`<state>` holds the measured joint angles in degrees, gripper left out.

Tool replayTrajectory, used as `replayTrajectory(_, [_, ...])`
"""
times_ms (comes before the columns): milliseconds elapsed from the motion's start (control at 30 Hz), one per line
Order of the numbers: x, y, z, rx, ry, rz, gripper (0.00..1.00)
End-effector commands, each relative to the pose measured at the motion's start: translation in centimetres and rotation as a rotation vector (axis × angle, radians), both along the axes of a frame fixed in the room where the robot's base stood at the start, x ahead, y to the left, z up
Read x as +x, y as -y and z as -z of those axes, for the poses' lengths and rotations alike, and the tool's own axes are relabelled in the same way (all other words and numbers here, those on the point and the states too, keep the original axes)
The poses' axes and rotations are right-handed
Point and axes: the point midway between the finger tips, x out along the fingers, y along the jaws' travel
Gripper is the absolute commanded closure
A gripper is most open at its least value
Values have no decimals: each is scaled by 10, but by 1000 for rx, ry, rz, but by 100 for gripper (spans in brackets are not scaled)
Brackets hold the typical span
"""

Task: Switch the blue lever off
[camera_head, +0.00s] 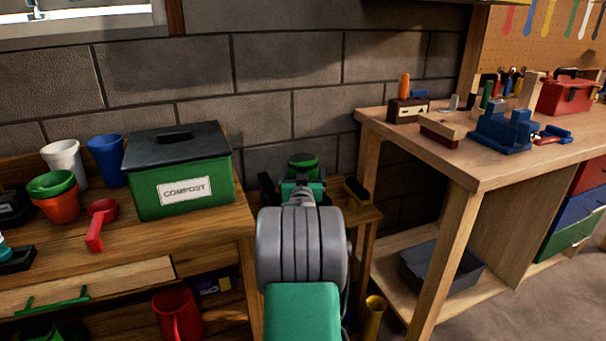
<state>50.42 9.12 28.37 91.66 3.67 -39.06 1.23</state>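A small dark box (407,110) stands at the back left of the right-hand workbench. An upright orange lever (404,86) rises from it. A small blue piece (420,93) lies low at the box's top right and looks like the blue lever; its exact position is too small to tell. My arm reaches forward from the bottom centre, over the gap between the benches. My gripper (302,190) is at its far end, left of the box and well apart from it. My arm's wrist largely hides it, and its fingers cannot be made out clearly.
A blue vise (505,130), a wooden block with red (440,133) and a red toolbox (567,95) share the workbench (480,170). A green compost bin (182,175) stands on the left bench. A small wooden stand (362,214) is by my gripper.

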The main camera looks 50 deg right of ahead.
Motion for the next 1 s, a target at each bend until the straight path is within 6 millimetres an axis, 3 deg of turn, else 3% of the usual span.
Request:
replayTrajectory(133, [-3, -4, 1, -1, 1, 0, 4])
replayTrajectory(500, [-37, -63, -4, -2, 1, -1, 4])
replayTrajectory(800, [-41, -67, -2, 0, 0, 0, 5])
replayTrajectory(1000, [-41, -67, -2, 0, 0, 1, 22])
